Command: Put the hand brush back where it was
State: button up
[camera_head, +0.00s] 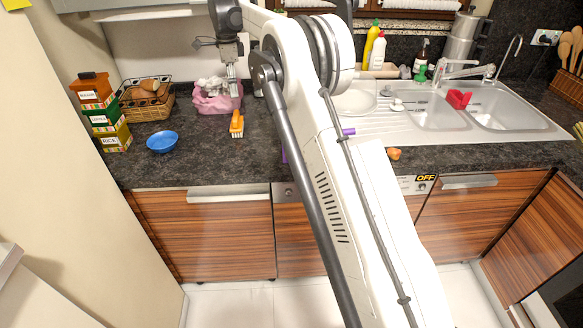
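An orange-yellow brush (237,122), which looks like the hand brush, lies on the dark countertop, its pale bristle end toward the front edge. My gripper (232,92) points down at the back of the counter, just behind the brush and over the right side of a pink bag-like container (217,104) with whitish contents. The gripper appears apart from the brush. Its fingers are too small to tell whether they are open or shut.
The sink (440,112) with a red item (458,99) is to the right. A small orange object (394,154) lies near the counter's front edge. My arm hides the middle.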

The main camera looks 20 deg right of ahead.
jog(key=s+r+n+t, duration=0.2)
jog(key=s+r+n, duration=0.4)
jog(key=s, duration=0.7)
jog(key=s+r+n+t, duration=0.1)
jog(key=s+r+n, duration=0.3)
jog(key=s+r, duration=0.6)
jog(key=s+f+n+t, duration=0.1)
jog(key=s+f+n, duration=0.2)
jog(key=s, duration=0.7)
jog(key=s+f+n+t, duration=0.1)
jog(key=s+f+n, duration=0.2)
jog(key=s+f, duration=0.3)
jog(key=s+f+n+t, duration=0.1)
jog(key=s+f+n, duration=0.3)
jog(key=s, duration=1.1)
jog(key=shift+s+f+t, duration=0.2)
jog(key=shift+f+t, duration=0.1)
jog(key=shift+f, duration=0.2)
jog(key=shift+f+b, duration=0.7)
